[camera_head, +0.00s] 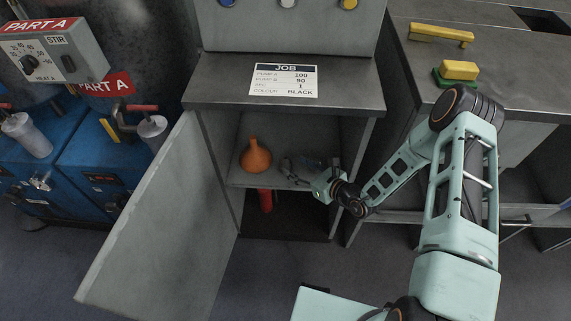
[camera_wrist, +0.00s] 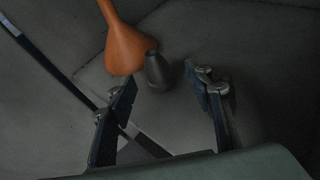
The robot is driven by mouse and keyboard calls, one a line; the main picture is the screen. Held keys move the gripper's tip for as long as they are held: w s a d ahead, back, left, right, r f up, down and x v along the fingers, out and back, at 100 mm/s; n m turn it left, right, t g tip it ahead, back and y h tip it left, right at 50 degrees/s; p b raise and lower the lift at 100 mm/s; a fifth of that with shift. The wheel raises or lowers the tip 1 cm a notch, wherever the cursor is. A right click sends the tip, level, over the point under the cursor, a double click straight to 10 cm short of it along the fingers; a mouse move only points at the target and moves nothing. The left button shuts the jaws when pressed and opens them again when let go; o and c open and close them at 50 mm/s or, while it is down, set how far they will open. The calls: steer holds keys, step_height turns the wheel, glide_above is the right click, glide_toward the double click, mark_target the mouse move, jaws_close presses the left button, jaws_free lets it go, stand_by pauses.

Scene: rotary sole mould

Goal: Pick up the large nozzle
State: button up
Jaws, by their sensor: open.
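A dark grey tapered piece (camera_wrist: 157,70), which looks like the nozzle, shows in the wrist view beside the orange funnel-shaped object. I cannot tell its size class from these frames. My gripper (camera_wrist: 162,88) is open, and the grey piece shows in the gap just beyond its fingertips, not gripped. In the head view my gripper (camera_head: 292,174) reaches from the right into the open cabinet, at the shelf. I cannot make out the grey piece there.
The orange funnel-shaped object (camera_head: 255,156) stands on the shelf, left of my gripper; it also shows in the wrist view (camera_wrist: 123,48). A red cylinder (camera_head: 265,200) is below the shelf. The cabinet door (camera_head: 150,220) hangs open on the left. The worktop (camera_head: 345,92) overhangs the opening.

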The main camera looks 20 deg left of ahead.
mark_target(289, 165)
steer(key=x, duration=0.3)
steer(key=b+x, duration=0.1)
steer(key=x, duration=0.1)
steer(key=shift+s+a+f, duration=0.1)
steer(key=shift+s+f, duration=0.05)
steer(key=shift+s, duration=0.15)
steer(key=shift+w+a+f, duration=0.1)
steer(key=shift+w+a, duration=0.25)
steer(key=shift+a, duration=0.05)
steer(key=c, duration=1.2)
